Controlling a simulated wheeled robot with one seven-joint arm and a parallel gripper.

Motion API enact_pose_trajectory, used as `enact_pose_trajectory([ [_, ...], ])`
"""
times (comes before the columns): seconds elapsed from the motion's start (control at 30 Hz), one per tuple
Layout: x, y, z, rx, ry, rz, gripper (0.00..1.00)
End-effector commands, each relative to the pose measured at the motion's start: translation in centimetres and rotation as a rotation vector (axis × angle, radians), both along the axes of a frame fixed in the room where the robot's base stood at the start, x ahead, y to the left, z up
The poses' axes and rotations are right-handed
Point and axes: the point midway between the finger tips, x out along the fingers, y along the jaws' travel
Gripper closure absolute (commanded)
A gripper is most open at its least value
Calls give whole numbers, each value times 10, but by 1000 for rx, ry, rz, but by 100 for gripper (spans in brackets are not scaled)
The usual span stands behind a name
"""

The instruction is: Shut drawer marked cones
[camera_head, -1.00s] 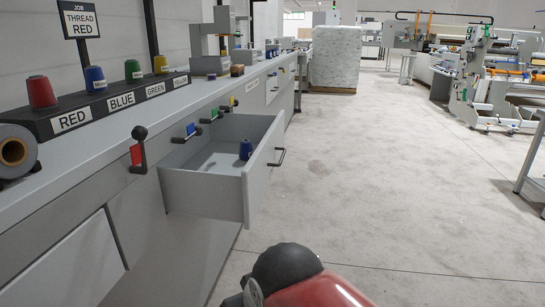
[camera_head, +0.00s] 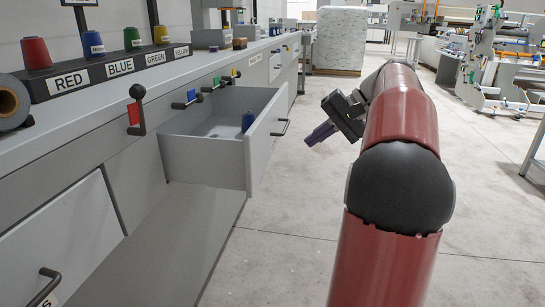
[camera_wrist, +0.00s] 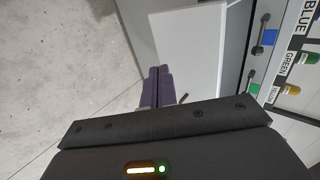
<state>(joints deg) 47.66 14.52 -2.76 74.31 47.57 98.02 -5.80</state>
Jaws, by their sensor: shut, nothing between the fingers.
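The open drawer (camera_head: 203,158) sticks out from the grey counter front, with a dark handle (camera_head: 280,128) on its front panel. A blue cone (camera_head: 247,121) stands inside it. No "cones" mark is legible on it. My gripper (camera_head: 312,140) is in the air to the right of the drawer front, apart from the handle, with its purple fingers together and empty. In the wrist view, the fingers (camera_wrist: 161,76) are side by side, and the white drawer panel (camera_wrist: 196,45) is beyond them, with its handle (camera_wrist: 185,98) to their right.
Red, blue, green and yellow thread cones stand on a labelled rack (camera_head: 110,70) on the counter. Several levers, including a red one (camera_head: 136,110), stick out from the counter front. Another drawer handle (camera_head: 45,287) is at lower left. The floor (camera_head: 290,205) between drawer and arm is clear.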

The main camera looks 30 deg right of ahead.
Motion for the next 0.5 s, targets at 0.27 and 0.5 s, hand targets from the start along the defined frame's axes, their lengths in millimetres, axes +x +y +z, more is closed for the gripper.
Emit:
enact_pose_trajectory([
  [0.27,19,22,-28,2,0,4,100],
  [0.5,43,52,-64,1,2,4,100],
])
